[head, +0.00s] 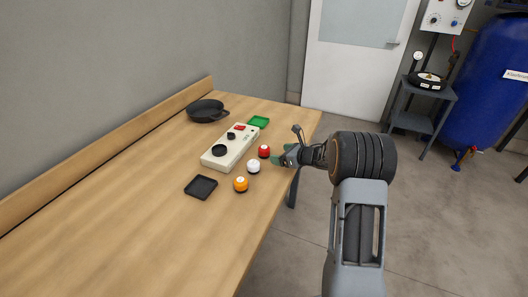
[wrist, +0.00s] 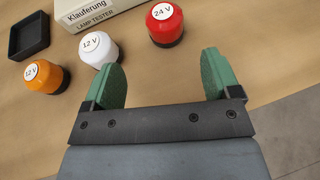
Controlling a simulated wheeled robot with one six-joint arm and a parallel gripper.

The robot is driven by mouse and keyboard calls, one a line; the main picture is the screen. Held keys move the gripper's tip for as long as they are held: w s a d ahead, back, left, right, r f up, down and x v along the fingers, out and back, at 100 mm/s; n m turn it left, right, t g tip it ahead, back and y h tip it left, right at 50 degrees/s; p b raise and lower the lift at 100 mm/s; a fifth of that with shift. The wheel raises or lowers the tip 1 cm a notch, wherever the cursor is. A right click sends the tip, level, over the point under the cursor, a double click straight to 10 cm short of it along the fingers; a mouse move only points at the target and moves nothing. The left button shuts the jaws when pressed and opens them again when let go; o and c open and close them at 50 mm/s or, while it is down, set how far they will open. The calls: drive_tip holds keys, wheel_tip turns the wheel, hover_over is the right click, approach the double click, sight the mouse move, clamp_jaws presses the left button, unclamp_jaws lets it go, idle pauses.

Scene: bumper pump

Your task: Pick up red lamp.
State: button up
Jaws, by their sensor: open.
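The red lamp (head: 264,151) stands upright on the wooden table, near its right edge, beside a beige lamp tester (head: 232,147). In the wrist view the red lamp (wrist: 165,24) has a black base and a white "24 V" label on top. My gripper (head: 279,156) is open and empty, just to the right of the red lamp in the head view. In the wrist view its two green fingers (wrist: 160,78) are spread apart, and the red lamp lies beyond their tips, between their lines. They do not touch it.
A white lamp (head: 253,166) and an orange lamp (head: 240,184), both marked 12 V, stand close by. The near left tabletop is clear.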

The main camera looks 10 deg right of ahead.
sight(269, 151)
drive_tip(key=x, duration=0.3)
drive_tip(key=shift+w+a+f, duration=0.15)
drive_tip(key=shift+w+a, duration=0.05)
drive_tip(key=shift+w, duration=0.05)
drive_tip(key=shift+w+d+p+x, duration=0.15)
drive_tip(key=shift+p+x, duration=0.4)
drive_tip(key=shift+x, duration=0.8)
drive_tip(key=shift+w+d+p+x, duration=0.1)
drive_tip(key=shift+p+x, duration=0.4)
drive_tip(key=shift+x, duration=0.85)
drive_tip(key=c, duration=1)
drive_tip(key=shift+c, duration=0.2)
